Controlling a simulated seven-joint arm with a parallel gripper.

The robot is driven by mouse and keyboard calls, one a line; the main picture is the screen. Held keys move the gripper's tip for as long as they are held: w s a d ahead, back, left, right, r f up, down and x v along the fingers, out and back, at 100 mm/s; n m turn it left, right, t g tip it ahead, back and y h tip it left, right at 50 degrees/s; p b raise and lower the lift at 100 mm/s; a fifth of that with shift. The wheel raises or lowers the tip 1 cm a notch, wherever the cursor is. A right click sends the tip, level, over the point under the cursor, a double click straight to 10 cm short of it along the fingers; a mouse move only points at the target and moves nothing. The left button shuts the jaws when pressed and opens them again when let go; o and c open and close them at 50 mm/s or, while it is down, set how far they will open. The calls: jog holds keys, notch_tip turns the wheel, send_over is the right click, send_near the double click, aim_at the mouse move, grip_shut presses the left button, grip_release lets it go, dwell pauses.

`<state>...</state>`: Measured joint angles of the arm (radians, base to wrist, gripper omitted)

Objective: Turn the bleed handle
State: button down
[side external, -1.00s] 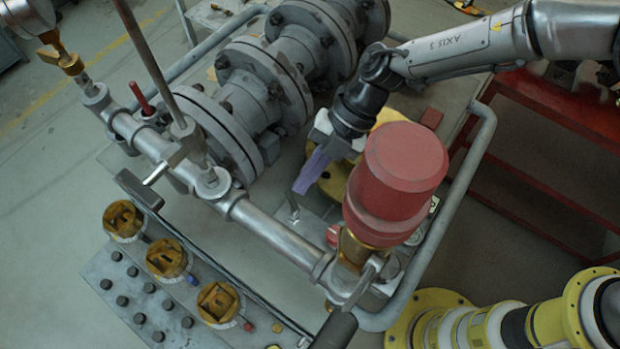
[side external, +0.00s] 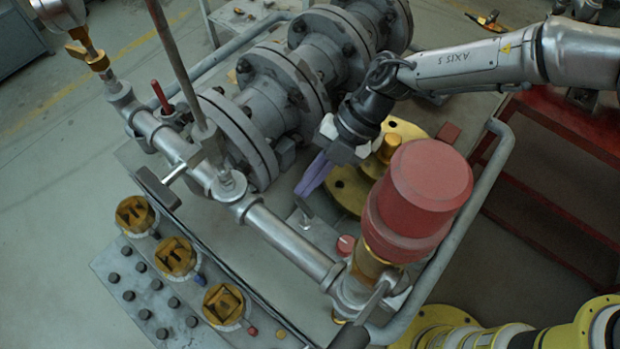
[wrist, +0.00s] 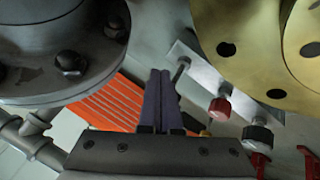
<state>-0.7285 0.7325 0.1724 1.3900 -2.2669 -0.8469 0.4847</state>
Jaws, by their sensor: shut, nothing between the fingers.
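My gripper (side external: 301,191) points down-left over the bench, its two purple fingers shut and empty. Its fingertips are just above a small metal lever (side external: 304,213) on a pale plate. I take this lever for the bleed handle, but no label shows. In the wrist view the fingers (wrist: 158,73) lie side by side, and a dark thin stem (wrist: 181,68) on the plate (wrist: 210,72) is just right of the tips. I cannot tell whether they touch.
A large red cap (side external: 420,190) stands close right of my gripper, with a small red knob (side external: 345,245) below. A silver pipe (side external: 290,237) runs at the left. Grey flanges (side external: 285,90) stand behind. A yellow flange (side external: 350,190) lies beneath my wrist.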

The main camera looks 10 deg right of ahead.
dwell(0.5)
jog(key=shift+s+a, duration=0.2)
jog(key=shift+s, duration=0.75)
jog(key=w+d+r, duration=0.1)
jog(key=w+r, duration=0.1)
jog(key=w, duration=0.1)
jog(key=w+d+r, duration=0.1)
jog(key=w+r, duration=0.2)
jog(key=w, duration=0.1)
jog(key=w+d+r, duration=0.1)
jog(key=w+r, duration=0.2)
jog(key=shift+w+d, duration=0.15)
jog(key=shift+d, duration=0.25)
